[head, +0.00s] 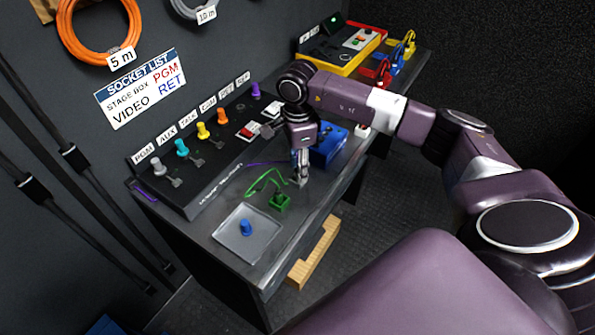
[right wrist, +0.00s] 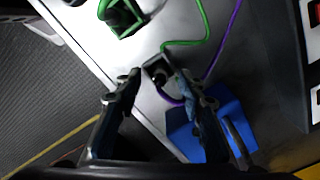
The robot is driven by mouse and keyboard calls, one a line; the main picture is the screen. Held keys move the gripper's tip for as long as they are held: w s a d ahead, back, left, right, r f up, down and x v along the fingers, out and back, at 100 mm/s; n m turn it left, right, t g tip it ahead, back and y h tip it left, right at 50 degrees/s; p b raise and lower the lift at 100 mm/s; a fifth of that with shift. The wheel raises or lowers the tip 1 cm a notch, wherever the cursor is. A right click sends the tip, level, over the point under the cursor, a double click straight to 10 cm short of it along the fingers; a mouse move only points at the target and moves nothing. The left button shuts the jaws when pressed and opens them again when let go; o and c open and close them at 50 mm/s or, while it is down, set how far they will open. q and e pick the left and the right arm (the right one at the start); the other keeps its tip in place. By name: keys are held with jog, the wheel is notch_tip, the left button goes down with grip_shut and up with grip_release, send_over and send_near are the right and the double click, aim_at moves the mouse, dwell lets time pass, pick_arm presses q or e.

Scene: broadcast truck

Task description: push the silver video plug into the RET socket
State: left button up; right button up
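My right gripper (head: 300,178) points down low over the console's front table. In the right wrist view its two fingers (right wrist: 158,78) are apart. A small grey plug block (right wrist: 156,68) with a dark round end lies between and just beyond the fingertips, a purple cable (right wrist: 230,40) running near it. I cannot tell if the fingers touch it. In the head view the gripper mostly hides this plug. The sloped socket panel (head: 200,172) stands behind, with a labelled row. The fifth position (head: 240,104), between the orange and purple plugs, looks empty; its label is hard to read. My left gripper is out of view.
A green plug (head: 280,201) with its cable lies left of the gripper, and a blue box (head: 330,141) stands close on its right. A clear tray (head: 262,250) holds a blue piece. A socket list sign (head: 140,88) hangs on the wall. A yellow-red case (head: 345,62) stands farther back.

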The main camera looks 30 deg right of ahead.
jog(key=shift+f, duration=0.5)
jog(key=shift+c, duration=0.2)
grip_shut()
jog(key=shift+r, duration=0.1)
